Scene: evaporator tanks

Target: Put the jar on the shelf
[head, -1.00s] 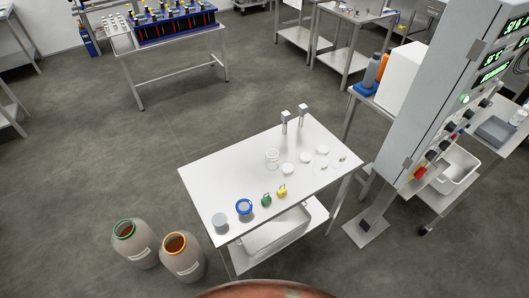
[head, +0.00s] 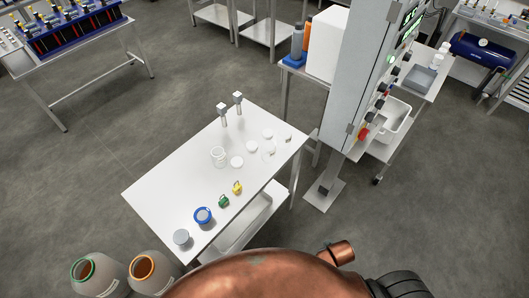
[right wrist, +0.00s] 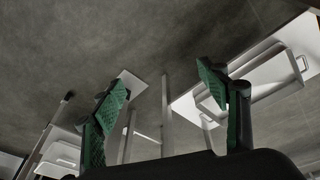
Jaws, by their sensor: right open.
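A clear, whitish jar (head: 218,157) stands upright on the white table (head: 165,185), near several white round pieces. No gripper touches it. The table's lower shelf (head: 283,196) shows under the right edge and holds a pale tray (head: 247,225). I cannot tell which shelf the task names. My right gripper (right wrist: 162,84) shows in the right wrist view with its green-padded fingers wide apart and nothing between them. That view shows floor, table legs and a shelf with a tray, but not the jar. My left gripper is in neither view.
On the table are two metal posts (head: 230,105), a yellow padlock (head: 237,187), a green padlock (head: 223,201), a blue-rimmed round item (head: 203,215) and a grey disc (head: 182,238). Two drums (head: 150,272) stand at the lower left. A control cabinet (head: 365,85) stands at the right.

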